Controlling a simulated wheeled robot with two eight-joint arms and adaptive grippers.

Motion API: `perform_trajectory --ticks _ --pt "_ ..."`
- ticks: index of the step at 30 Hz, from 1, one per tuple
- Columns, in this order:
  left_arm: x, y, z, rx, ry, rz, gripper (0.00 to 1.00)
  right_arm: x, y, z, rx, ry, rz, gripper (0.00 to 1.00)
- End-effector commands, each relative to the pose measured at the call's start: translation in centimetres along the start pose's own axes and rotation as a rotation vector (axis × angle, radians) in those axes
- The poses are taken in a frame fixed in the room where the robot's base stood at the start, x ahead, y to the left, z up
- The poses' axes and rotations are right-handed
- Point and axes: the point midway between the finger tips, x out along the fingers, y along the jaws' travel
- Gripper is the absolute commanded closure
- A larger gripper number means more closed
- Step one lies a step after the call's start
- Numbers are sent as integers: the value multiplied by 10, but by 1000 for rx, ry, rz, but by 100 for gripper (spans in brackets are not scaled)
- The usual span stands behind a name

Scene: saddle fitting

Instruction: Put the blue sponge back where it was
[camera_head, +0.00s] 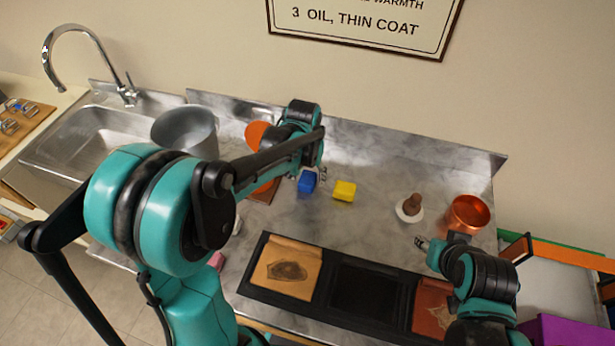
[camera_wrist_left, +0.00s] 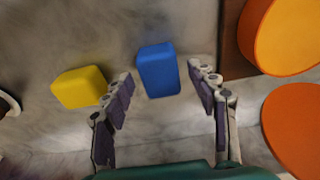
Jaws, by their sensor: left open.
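The blue sponge (camera_head: 307,182) is on the grey marbled worktop, just left of the yellow sponge (camera_head: 344,191). My left gripper (camera_head: 318,174) is open and empty, right at the blue sponge. In the left wrist view, the blue sponge (camera_wrist_left: 158,69) shows between and slightly beyond the two spread fingertips (camera_wrist_left: 162,77), with gaps on both sides. The yellow sponge (camera_wrist_left: 80,87) is left of the fingers there. My right gripper (camera_head: 422,243) is low over the right part of the worktop, apart from the sponges; its jaws are too small to read.
Orange round objects (camera_wrist_left: 287,40) are close right of the left fingers. A grey pot (camera_head: 186,132) stands near the sink (camera_head: 80,140). A copper pot (camera_head: 467,213) and a white dish (camera_head: 409,211) with a brown piece are at right. A black tray (camera_head: 335,318) lies in front.

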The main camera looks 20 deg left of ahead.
Motion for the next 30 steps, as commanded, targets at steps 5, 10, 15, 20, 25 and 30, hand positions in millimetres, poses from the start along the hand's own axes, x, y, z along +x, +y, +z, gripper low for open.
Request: perform_trajectory --ticks 5,10,15,20,25,30 --pt "-45 0 0 0 0 0 42 -16 0 -12 0 0 0 60" --pt "-79 0 0 0 0 0 42 -26 0 -19 0 0 0 60" --pt "-99 0 0 0 0 0 42 -31 0 -22 0 0 0 60" --pt "-110 -1 6 -1 17 0 42 -32 0 -23 0 0 0 60" --pt "-128 -6 34 -8 100 1 42 -31 0 -22 0 0 0 60" --pt "-144 -12 72 -16 218 0 42 -31 0 -22 0 0 0 60"
